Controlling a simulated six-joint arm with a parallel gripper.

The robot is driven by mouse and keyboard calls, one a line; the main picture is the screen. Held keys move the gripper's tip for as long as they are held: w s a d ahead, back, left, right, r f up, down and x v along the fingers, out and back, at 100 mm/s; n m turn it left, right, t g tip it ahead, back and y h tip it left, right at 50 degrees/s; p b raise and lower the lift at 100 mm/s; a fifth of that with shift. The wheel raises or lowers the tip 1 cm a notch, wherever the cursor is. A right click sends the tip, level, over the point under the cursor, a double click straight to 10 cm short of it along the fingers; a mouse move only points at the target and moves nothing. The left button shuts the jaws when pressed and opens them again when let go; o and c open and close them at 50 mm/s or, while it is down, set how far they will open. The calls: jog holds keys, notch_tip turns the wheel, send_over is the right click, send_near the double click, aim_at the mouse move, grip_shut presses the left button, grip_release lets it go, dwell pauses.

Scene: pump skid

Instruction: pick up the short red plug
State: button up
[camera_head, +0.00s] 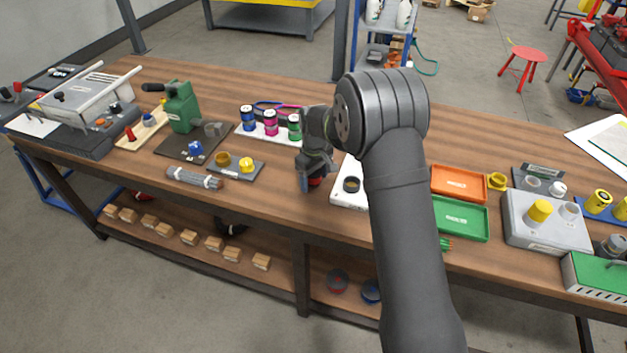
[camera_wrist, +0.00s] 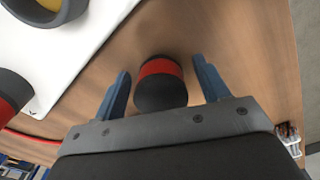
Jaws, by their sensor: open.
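The short red plug (camera_wrist: 160,83) stands on the wooden table in the wrist view, a squat cylinder with a dark top and a red band. My gripper (camera_wrist: 163,85) is open, with one blue finger on each side of the plug and a gap showing on both sides. In the head view my gripper (camera_head: 308,181) is low over the table near its front edge. Only a bit of red from the plug (camera_head: 314,182) shows there, mostly hidden by the gripper.
A white plate (camera_head: 345,197) with a dark-rimmed cup (camera_head: 351,184) lies just right of my gripper. Another dark and red piece (camera_wrist: 12,92) is at the wrist view's left edge. A white strip with coloured cans (camera_head: 270,138) is behind. The table's front edge is close.

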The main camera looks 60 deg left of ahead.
jog(key=c, duration=1.2)
jog(key=shift+r, duration=0.1)
notch_tip(320, 180, up, 4)
jog(key=shift+r, duration=0.1)
jog(key=w+d+r, duration=0.4)
jog(key=w+d, duration=0.1)
jog(key=w+d+r, duration=0.2)
jog(key=w+d, duration=0.1)
jog(key=shift+w+d+r, duration=0.15)
jog(key=shift+r, duration=0.15)
jog(key=shift+r+m, duration=0.55)
jog(key=shift+m, duration=0.25)
